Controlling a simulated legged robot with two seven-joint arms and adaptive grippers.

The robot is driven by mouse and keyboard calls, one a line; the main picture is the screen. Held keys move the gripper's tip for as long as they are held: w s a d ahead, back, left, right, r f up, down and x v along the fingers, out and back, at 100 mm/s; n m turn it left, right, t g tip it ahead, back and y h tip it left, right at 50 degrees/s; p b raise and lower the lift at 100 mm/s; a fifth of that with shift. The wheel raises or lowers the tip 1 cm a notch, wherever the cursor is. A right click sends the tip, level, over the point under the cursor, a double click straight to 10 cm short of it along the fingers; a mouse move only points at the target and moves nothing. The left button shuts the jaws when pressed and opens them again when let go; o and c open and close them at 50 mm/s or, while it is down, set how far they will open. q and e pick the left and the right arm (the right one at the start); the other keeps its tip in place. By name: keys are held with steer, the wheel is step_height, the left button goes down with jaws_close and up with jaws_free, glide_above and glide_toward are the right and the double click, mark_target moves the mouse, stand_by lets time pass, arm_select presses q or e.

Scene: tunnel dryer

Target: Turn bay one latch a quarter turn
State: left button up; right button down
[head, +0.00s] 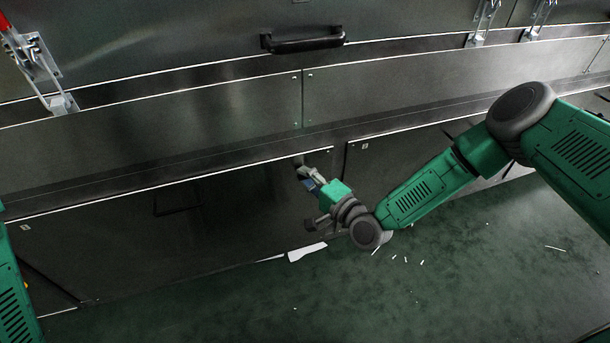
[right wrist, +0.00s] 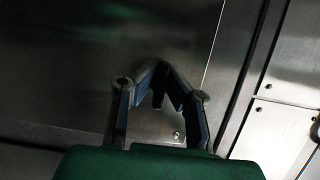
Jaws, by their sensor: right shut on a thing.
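The bay one latch (head: 298,160) is a small dark piece at the upper right corner of the lower left dark panel (head: 235,210). My right gripper (head: 304,170) reaches it from the lower right and is shut on it. The fingers hide most of the latch, so its angle cannot be told. In the right wrist view the two fingers (right wrist: 160,72) lean together at their tips against the metal panel, with a dark part between them. My left gripper is out of view; only part of my left arm shows at the left edge.
A second lower panel (head: 400,165) with a small label lies to the right. Above are a black bar handle (head: 303,40) and toggle clamps, one with a red grip (head: 5,20).

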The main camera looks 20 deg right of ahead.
steer(key=shift+d+f, duration=0.1)
steer(key=shift+d, duration=0.05)
steer(key=n+g+h+p, duration=0.1)
steer(key=n+p, duration=0.3)
steer(key=p, duration=0.1)
steer(key=shift+g, duration=0.3)
steer(key=n+g+h+p, duration=0.1)
steer(key=n+h+p, duration=0.1)
steer(key=n+p, duration=0.2)
steer(key=shift+p, duration=0.35)
steer(key=n+h+p, duration=0.2)
steer(key=shift+s+n, duration=0.1)
steer(key=shift+n, duration=0.3)
steer(key=shift+n+h+p, duration=0.6)
steer(key=shift+n+h, duration=0.4)
steer(key=shift+n, duration=0.3)
steer(key=shift+f, duration=0.1)
steer(key=c, duration=1.7)
jaws_free()
